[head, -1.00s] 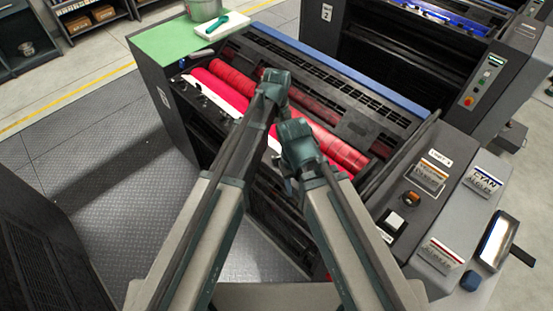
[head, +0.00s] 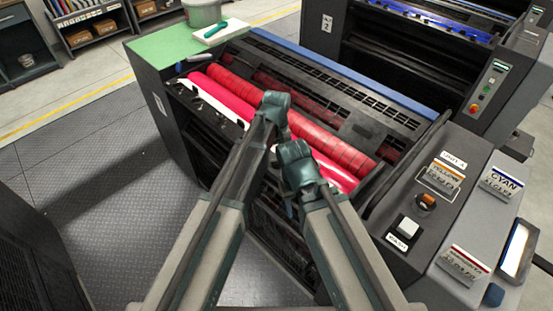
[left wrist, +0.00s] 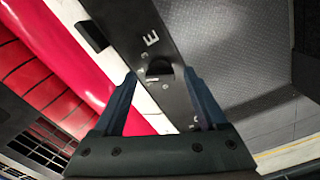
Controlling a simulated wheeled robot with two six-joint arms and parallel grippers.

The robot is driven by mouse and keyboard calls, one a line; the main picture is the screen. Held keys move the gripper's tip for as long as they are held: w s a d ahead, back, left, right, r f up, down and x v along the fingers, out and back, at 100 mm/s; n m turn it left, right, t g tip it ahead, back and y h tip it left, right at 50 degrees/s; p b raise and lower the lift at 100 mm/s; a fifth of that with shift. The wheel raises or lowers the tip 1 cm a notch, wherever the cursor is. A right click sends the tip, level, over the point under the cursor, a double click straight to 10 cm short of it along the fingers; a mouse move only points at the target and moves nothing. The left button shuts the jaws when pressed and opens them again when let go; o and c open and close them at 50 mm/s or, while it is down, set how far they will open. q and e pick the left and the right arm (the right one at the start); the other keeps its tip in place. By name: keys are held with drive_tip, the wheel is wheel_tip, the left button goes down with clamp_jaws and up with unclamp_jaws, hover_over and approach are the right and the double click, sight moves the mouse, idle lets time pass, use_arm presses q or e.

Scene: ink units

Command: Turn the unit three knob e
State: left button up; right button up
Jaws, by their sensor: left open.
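The press with red rollers (head: 330,155) carries a small label that appears to read unit 3 (head: 453,160). In the left wrist view, a dark strip (left wrist: 125,15) along the rollers bears a white letter E (left wrist: 151,38). A small black knob (left wrist: 159,68) stands just beside that letter. My left gripper (left wrist: 159,74) is open. Its fingertips lie on either side of the knob in the picture; whether they touch it, I cannot tell.
A black block (left wrist: 91,37) sits on the strip's roller side. A green top (head: 160,48) holds a pot (head: 203,12). Open patterned floor (head: 90,165) lies left of the press.

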use_arm(q)
drive_tip(key=shift+c, duration=0.3)
clamp_jaws()
drive_tip(key=shift+m, duration=0.3)
drive_tip(key=m, duration=0.9)
drive_tip(key=shift+m, duration=0.3)
idle(0.4)
